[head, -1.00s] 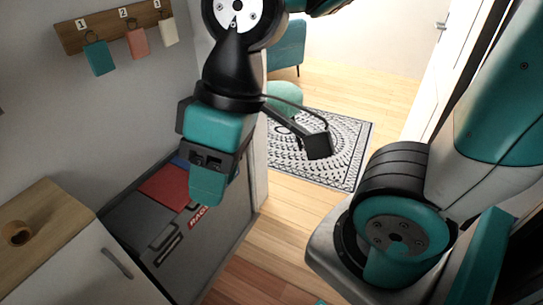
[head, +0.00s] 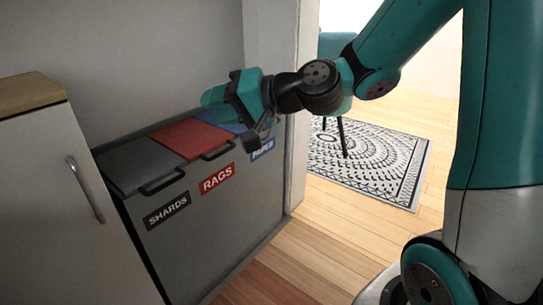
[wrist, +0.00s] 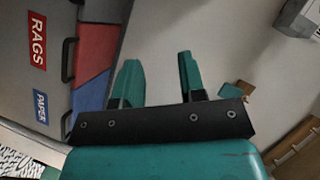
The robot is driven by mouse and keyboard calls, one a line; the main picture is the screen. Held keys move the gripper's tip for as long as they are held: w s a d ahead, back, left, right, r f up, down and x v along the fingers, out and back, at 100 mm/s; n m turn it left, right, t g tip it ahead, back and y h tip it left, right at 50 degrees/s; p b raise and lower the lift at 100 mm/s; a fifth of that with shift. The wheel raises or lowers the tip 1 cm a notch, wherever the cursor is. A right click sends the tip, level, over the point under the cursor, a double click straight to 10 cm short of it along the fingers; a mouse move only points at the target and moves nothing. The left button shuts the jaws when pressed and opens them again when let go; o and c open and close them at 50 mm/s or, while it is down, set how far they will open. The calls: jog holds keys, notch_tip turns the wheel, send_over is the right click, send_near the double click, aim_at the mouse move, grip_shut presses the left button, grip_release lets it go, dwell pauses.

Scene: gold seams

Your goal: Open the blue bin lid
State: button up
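The blue bin lid (head: 229,123) is at the far right end of a grey three-part bin box (head: 225,225) and lies flat, closed. It is partly covered by my gripper in the head view. In the wrist view the blue lid (wrist: 91,92) is left of my fingers, with a dark handle (wrist: 68,122) near its front edge. A blue label (head: 262,149) is on the front below it. My gripper (head: 215,97) is above the red and blue lids, pointing left, apart from them. In the wrist view my gripper (wrist: 158,62) has its two teal fingers spread, with nothing between.
The red lid (head: 190,138) and grey lid (head: 138,164) are shut, with handles and labels RAGS and SHARDS. A white cabinet (head: 60,200) stands at left. A door frame (head: 298,110) is beyond the bins. The wood floor in front is clear.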

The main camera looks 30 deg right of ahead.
jog(key=w+d+f+m+t+h+b, duration=0.25)
jog(key=d+f+m+h+b, duration=0.2)
jog(key=d+f+b, duration=0.3)
jog(key=w+d+f+m+t+h+b, duration=0.2)
jog(key=d+f+m+t+h+b, duration=0.15)
jog(key=d+f+m+b, duration=0.4)
jog(key=w+d+f+m+t+h+b, duration=0.2)
jog(key=d+f+m+t+h+b, duration=0.15)
jog(key=d+f+b, duration=0.45)
jog(key=shift+d+f+p+x, duration=0.1)
jog(key=shift+d+p+x, duration=0.15)
jog(key=shift+p+x, duration=2.6)
jog(key=shift+d+f+p+x, duration=0.1)
jog(key=shift+d+p+x, duration=0.15)
jog(key=shift+p+x, duration=2.6)
jog(key=shift+d+p+x, duration=0.25)
jog(key=shift+p+x, duration=2.3)
jog(key=shift+x, duration=0.55)
grip_shut()
